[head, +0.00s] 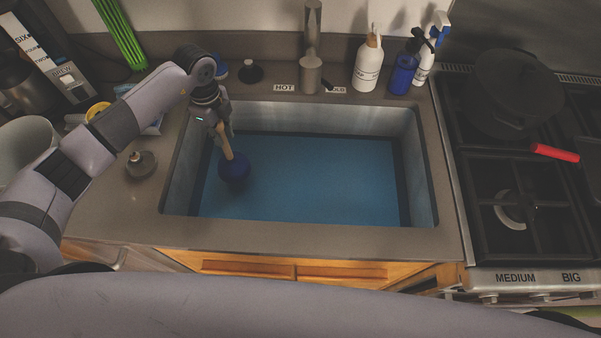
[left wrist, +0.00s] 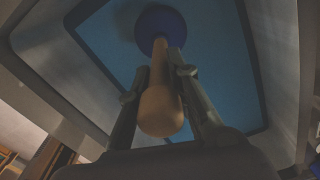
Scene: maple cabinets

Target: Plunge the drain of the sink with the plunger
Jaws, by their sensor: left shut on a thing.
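The plunger (head: 234,167) has a wooden handle and a dark blue cup. My left gripper (head: 222,126) is shut on its handle at the left side of the sink. The plunger is tilted, cup down, inside the basin. In the left wrist view the plunger handle (left wrist: 161,108) lies between the two fingers of the left gripper (left wrist: 172,75), with the cup beyond. The sink (head: 425,190) has pale walls and a blue bottom. I cannot tell whether the cup touches the bottom. The drain is not visible. My right gripper is not in view.
A faucet (head: 311,50) stands behind the sink, with a white bottle (head: 368,66) and a blue bottle (head: 403,75) to its right. A stove with a dark pot (head: 512,95) is at right. The right part of the basin is clear.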

